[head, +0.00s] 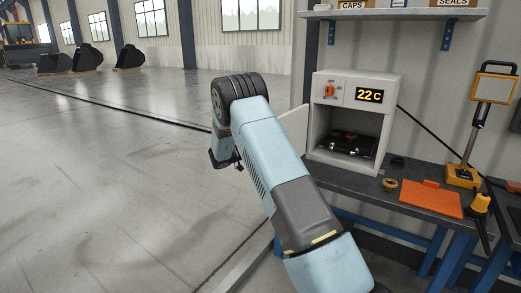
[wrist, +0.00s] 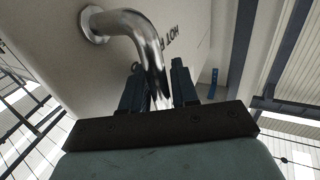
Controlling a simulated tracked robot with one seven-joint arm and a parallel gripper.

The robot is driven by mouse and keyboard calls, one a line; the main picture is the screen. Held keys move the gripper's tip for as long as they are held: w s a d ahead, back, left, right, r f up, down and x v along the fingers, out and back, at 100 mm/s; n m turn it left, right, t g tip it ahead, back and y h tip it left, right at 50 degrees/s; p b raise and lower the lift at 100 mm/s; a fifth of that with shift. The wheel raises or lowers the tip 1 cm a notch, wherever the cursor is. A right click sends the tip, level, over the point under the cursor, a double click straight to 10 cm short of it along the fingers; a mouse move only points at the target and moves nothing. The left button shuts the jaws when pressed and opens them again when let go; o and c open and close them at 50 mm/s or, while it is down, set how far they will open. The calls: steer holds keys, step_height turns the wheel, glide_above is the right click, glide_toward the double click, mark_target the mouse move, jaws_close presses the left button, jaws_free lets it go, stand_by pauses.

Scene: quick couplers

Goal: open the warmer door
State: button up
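The warmer (head: 350,88) is a white box on the bench with an orange knob and a "22 C" display. Its front is open, and a dark tray-like fixture shows inside. The door (head: 294,122) stands swung out to the left, mostly hidden behind my arm. In the wrist view the door's pale face (wrist: 85,65) with "HOT" lettering fills the upper left. A bent chrome handle (wrist: 128,22) comes off it and runs down between the dark fingers of my gripper (wrist: 158,82). The fingers appear closed on the handle. In the head view my arm hides most of the gripper.
The dark bench (head: 343,172) carries an orange mat (head: 431,198), a brass ring (head: 390,184), a yellow-based stand (head: 462,177) and an orange-capped bottle (head: 480,204). A shelf (head: 395,14) with boxes hangs above the warmer. The floor (head: 110,180) to the left is clear.

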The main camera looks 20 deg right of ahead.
steer(key=shift+o, duration=1)
steer(key=shift+a, duration=0.4)
steer(key=shift+f, duration=0.1)
steer(key=shift+a, duration=0.1)
steer(key=shift+a, duration=0.15)
steer(key=s+a, duration=0.2)
steer(key=a, duration=1.1)
steer(key=shift+s, duration=0.15)
steer(key=shift+a+f, duration=0.1)
